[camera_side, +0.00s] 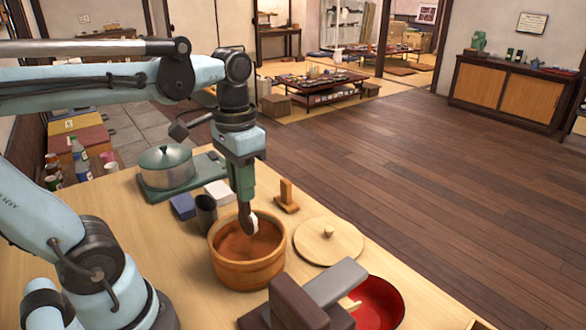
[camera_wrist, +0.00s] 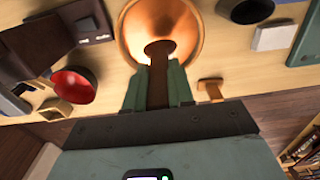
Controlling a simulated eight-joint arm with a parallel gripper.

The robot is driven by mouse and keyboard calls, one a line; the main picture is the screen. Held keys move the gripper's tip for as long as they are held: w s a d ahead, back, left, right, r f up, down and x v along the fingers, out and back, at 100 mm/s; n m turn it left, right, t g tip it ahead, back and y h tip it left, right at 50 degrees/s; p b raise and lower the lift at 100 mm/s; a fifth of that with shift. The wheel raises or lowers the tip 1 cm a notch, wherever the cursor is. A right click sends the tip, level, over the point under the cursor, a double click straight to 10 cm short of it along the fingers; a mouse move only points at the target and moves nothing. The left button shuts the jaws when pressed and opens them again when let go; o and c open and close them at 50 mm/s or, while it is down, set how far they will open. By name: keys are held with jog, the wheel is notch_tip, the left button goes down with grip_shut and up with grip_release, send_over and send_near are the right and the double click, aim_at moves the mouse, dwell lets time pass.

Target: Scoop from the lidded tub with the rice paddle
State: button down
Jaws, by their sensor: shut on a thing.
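The round wooden tub (camera_side: 228,270) stands uncovered on the table, its inside bare brown where I see it. Its round wooden lid (camera_side: 318,247) lies flat on the table just right of it. My gripper (camera_side: 244,198) is above the tub, shut on the dark brown handle of the rice paddle (camera_side: 245,218). The paddle points down, its low end at the tub's opening, with a whitish patch there that I cannot identify. In the wrist view, the paddle (camera_wrist: 158,78) runs between the green fingers (camera_wrist: 158,100) and its rounded end overlaps the tub (camera_wrist: 130,30).
A red bowl (camera_side: 385,305) stands front right, beside dark blocks (camera_side: 298,305). A small wooden stand (camera_side: 287,197) is behind the tub. A dark cup (camera_side: 206,212), blue box (camera_side: 183,207), white block (camera_side: 220,192) and lidded pot (camera_side: 165,168) stand behind and left.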

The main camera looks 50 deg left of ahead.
jog(key=shift+r, duration=1.8)
